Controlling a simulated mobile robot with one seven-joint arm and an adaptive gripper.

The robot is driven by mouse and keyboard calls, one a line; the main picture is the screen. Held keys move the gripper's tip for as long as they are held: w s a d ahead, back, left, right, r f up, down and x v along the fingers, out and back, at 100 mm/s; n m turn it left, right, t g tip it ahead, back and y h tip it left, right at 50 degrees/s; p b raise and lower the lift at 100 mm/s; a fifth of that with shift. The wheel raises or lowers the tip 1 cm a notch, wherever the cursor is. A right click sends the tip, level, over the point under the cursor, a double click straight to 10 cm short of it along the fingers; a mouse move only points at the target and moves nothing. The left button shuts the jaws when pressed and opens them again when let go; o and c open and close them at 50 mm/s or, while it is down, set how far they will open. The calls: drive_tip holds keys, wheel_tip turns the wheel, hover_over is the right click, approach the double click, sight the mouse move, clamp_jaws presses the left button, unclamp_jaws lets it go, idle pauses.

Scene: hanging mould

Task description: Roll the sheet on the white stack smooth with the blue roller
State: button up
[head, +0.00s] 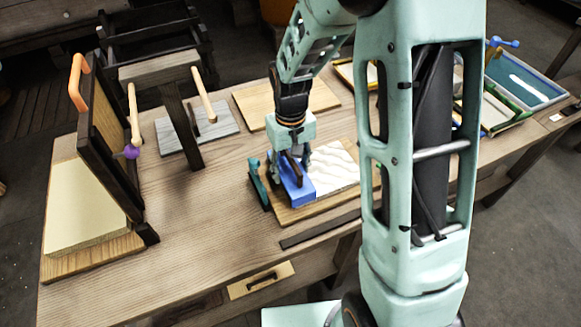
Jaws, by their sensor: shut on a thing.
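The blue roller (296,190) is at the left part of the white stack. My gripper (291,163) points down and is shut on it from above. The white stack's top sheet (335,168) shows wavy ridges to the right of the roller. The stack lies on a wooden board (292,217) on the bench. The stack's left part is hidden behind the roller and gripper, and its right end is partly behind my arm. I cannot tell whether the roller presses on the sheet.
A teal-handled thing (258,184) lies left of the roller. A dark upright frame with an orange handle (79,80) stands at left beside a cream block (84,205). A grey board (197,131) and a bare wooden board (288,103) lie behind. A blue tray (525,83) is at far right.

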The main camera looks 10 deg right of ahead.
drive_tip(key=shift+f, duration=0.15)
drive_tip(key=shift+d, duration=0.15)
